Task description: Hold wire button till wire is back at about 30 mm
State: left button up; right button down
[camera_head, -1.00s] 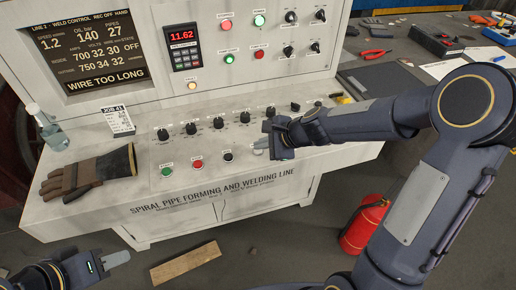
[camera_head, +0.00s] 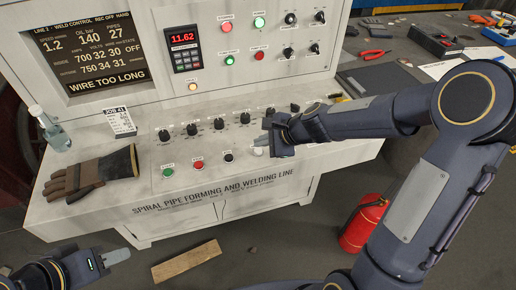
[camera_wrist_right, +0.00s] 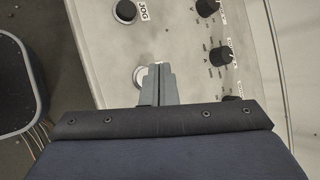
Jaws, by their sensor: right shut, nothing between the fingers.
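The screen (camera_head: 88,47) reads "WIRE TOO LONG"; its wire mm column appears to show 30 inside and 31 outside. My right gripper (camera_head: 264,146) is shut and empty, low over the front row of the sloped panel, right of the black JOG button (camera_head: 229,156). In the right wrist view its fingertips (camera_wrist_right: 160,68) overlap a pale round button (camera_wrist_right: 139,76) beside JOG (camera_wrist_right: 125,11). The button's label is hidden, and I cannot tell how far it is pressed. My left gripper (camera_head: 116,257) is away from the panel at lower left; its jaw gap is unclear.
A green button (camera_head: 167,174) and a red button (camera_head: 198,165) sit left of JOG, below a row of black knobs (camera_head: 191,129). A red extinguisher (camera_head: 362,223) stands on the floor.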

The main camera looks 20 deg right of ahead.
aim_at(262, 151)
notch_tip(262, 151, up, 5)
jog(key=p, duration=0.4)
jog(key=shift+r+p, duration=0.1)
jog(key=shift+p, duration=0.3)
dwell(2.3)
jog(key=s+d+r+n, duration=0.2)
jog(key=s+r+n, duration=0.65)
jog(key=s, duration=0.45)
jog(key=s+d+f+n+g+h, duration=0.1)
jog(key=s+d+n+h, duration=0.1)
jog(key=s+n, duration=0.6)
jog(key=s+d, duration=0.1)
jog(key=s, duration=0.5)
jog(key=shift+s+f+h, duration=0.15)
jog(key=shift+f+h, duration=0.1)
jog(key=shift+h, duration=0.05)
